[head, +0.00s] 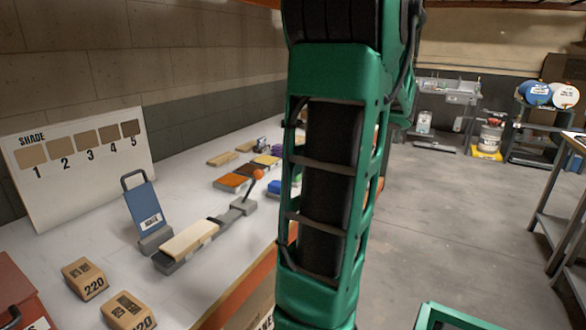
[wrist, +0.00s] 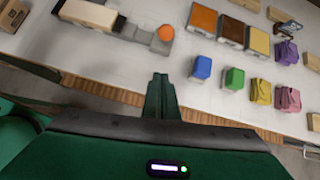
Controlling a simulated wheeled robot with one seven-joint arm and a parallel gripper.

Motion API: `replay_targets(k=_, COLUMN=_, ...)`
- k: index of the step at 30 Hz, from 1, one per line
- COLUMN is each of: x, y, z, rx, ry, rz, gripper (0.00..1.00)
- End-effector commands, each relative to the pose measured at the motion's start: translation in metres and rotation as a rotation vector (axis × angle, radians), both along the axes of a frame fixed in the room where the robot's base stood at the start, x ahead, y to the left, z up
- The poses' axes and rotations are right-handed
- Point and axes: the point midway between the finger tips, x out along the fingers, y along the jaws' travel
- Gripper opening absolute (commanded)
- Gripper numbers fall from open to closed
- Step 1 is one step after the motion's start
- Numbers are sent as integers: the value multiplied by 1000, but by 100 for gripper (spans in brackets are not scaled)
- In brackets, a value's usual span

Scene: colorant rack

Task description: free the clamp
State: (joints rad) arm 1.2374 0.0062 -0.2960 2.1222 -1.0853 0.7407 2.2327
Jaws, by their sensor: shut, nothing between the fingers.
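The clamp (head: 241,205) is a grey device on the bench with a dark lever ending in an orange ball knob (head: 258,174). A pale wooden block (head: 189,239) lies on the grey base beside it. In the wrist view the orange knob (wrist: 166,34) and the block (wrist: 88,14) show at the top. My gripper (wrist: 160,77) is shut and empty, near the bench's front edge, below the knob in the picture and apart from it. My arm hides the gripper in the head view.
On the bench (head: 216,278), coloured sample blocks, a blue block (wrist: 202,67) and a green block (wrist: 234,78) stand right of the clamp in the wrist view. The floor (head: 440,225) at right is open.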

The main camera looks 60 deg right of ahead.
Motion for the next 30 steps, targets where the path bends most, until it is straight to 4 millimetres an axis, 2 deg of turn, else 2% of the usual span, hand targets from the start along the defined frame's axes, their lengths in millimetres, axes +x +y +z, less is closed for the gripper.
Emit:
replay_targets(k=9, x=38, y=7, z=-45, rx=1, ry=2, rz=3, gripper=0)
replay_targets(k=12, x=51, y=10, z=-35, rx=-4, ry=0, rz=5, gripper=0)
replay_targets(k=18, x=67, y=14, z=-27, rx=-1, ry=1, rz=1, gripper=0)
replay_targets(k=29, x=70, y=15, z=-25, rx=-1, ry=1, rz=1, gripper=0)
replay_targets(k=30, x=70, y=20, z=-25, rx=-1, ry=1, rz=2, gripper=0)
